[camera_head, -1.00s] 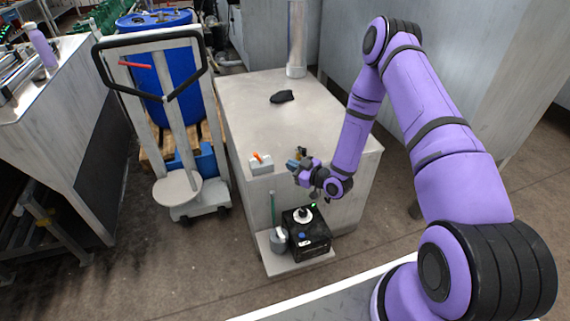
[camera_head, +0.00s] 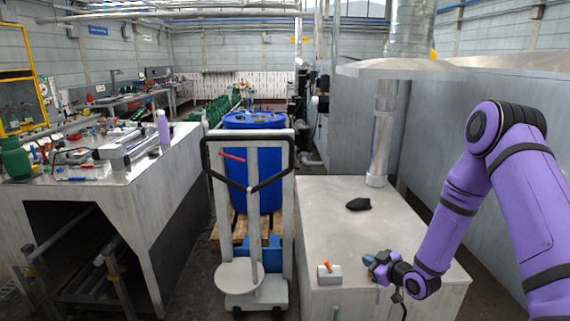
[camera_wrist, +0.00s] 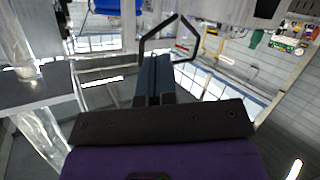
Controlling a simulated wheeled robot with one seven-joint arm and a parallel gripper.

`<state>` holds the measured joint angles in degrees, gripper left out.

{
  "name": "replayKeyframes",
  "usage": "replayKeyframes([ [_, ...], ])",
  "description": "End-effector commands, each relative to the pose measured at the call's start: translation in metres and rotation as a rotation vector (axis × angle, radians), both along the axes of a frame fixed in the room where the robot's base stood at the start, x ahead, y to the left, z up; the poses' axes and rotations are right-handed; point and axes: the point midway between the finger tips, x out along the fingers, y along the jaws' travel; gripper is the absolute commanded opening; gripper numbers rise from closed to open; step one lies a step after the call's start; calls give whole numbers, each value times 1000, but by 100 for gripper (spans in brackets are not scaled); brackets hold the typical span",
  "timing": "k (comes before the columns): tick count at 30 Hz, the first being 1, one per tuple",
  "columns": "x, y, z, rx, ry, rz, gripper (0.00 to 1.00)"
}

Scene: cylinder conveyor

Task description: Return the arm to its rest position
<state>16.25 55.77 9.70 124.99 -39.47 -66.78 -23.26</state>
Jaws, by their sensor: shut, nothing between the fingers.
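My purple arm reaches in from the right in the head view. My gripper (camera_head: 372,262) is just above the front part of the light table (camera_head: 325,210). In the wrist view my gripper (camera_wrist: 154,62) shows with its two dark fingers pressed together and nothing between them. The arm is bent at the elbow, with the forearm sloping down to the wrist over the table's front right.
A white-and-orange item (camera_head: 329,273) sits on the table's front edge, left of my gripper. A black object (camera_head: 358,204) lies farther back. A trolley with a black handle (camera_head: 249,187) and a blue barrel (camera_head: 266,160) stand to the left. A cluttered workbench (camera_head: 160,200) is farther left.

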Motion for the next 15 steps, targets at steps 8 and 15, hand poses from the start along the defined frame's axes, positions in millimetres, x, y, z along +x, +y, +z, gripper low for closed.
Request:
replayKeyframes([
  [8, 10, -16, 83, -152, 104, -74, 0],
  [15, -2, -30, 154, -240, 198, -176, 0],
])
